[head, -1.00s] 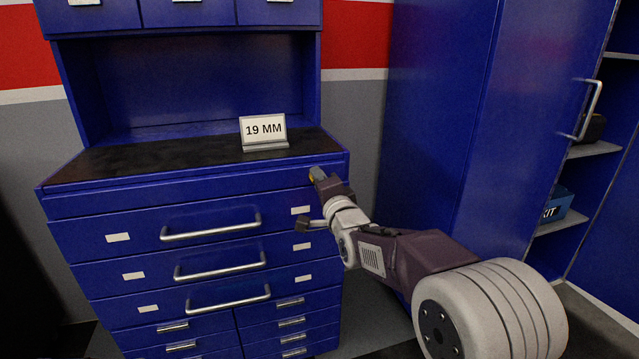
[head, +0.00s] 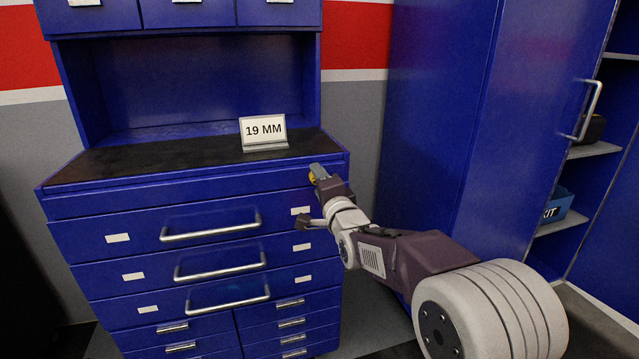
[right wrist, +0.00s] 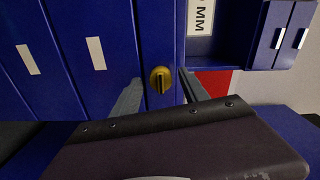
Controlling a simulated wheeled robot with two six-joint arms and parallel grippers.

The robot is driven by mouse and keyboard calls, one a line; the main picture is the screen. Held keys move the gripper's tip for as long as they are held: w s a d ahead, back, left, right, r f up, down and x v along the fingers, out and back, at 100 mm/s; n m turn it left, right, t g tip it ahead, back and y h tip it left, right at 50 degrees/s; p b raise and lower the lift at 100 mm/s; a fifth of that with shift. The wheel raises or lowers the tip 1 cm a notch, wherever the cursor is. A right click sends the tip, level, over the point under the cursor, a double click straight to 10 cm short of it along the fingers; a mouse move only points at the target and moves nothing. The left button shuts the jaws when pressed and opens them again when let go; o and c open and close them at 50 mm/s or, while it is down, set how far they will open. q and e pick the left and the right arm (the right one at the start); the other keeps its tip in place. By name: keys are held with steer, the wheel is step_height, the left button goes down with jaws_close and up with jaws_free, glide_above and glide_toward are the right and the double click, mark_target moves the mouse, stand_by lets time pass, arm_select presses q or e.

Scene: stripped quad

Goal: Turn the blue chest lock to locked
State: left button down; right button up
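The blue chest (head: 205,205) stands at the left of the head view, its drawers shut. Its round brass lock (right wrist: 160,79) is in the middle of the right wrist view. A dark bar or slot on it runs up and down in that picture, parallel to the drawer edges. My right gripper (right wrist: 160,93) is open, one finger on each side of the lock. I cannot tell whether they touch it. My left gripper is not in view.
A "19 MM" sign (head: 263,131) stands on the chest's dark top (head: 180,155). Bar handles (head: 210,229) stick out from the drawers. A tall blue cabinet (head: 440,120) with an open shelf side stands to the right, beyond my right arm.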

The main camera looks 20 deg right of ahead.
steer(key=s+p, duration=0.1)
steer(key=s, duration=0.8)
steer(key=shift+d+p, duration=0.15)
steer(key=shift+p, duration=0.15)
